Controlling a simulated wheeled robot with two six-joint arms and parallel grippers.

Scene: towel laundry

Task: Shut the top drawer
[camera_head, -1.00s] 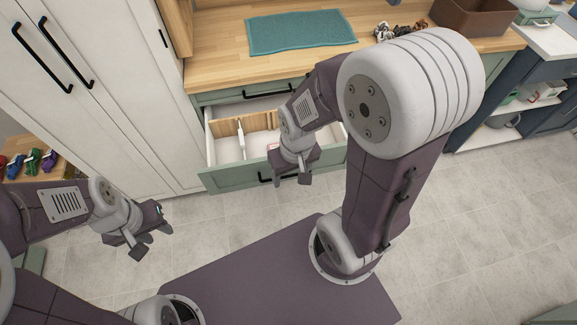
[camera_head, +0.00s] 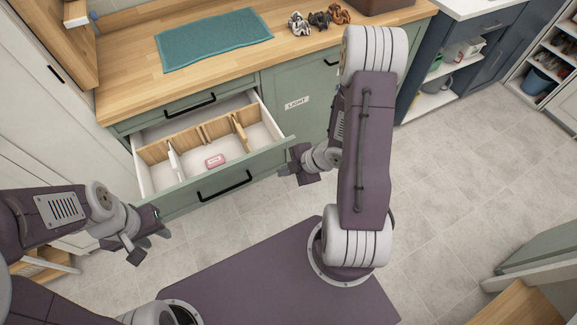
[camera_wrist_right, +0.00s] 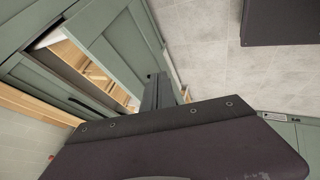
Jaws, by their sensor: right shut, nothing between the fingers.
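The open drawer (camera_head: 222,174) has a green front with a black handle and white sides. It is pulled well out, below a closed green front (camera_head: 180,106) under the counter. Wooden dividers and a pink item (camera_head: 214,161) are inside. My right gripper (camera_head: 292,168) is shut and empty, just beyond the right end of the open drawer's front; I cannot tell if it touches. In the right wrist view its fingers (camera_wrist_right: 158,92) are beside the green drawer front (camera_wrist_right: 112,50). My left gripper (camera_head: 148,245) is in front of the drawer's left end, apart from it; its jaw opening is unclear.
The wooden counter (camera_head: 120,85) holds a teal towel (camera_head: 212,38) and several small dark and brown items. A green cabinet door labelled LIGHT (camera_head: 297,103) is right of the drawer. White cabinets stand left. The tiled floor (camera_head: 460,190) is clear at right.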

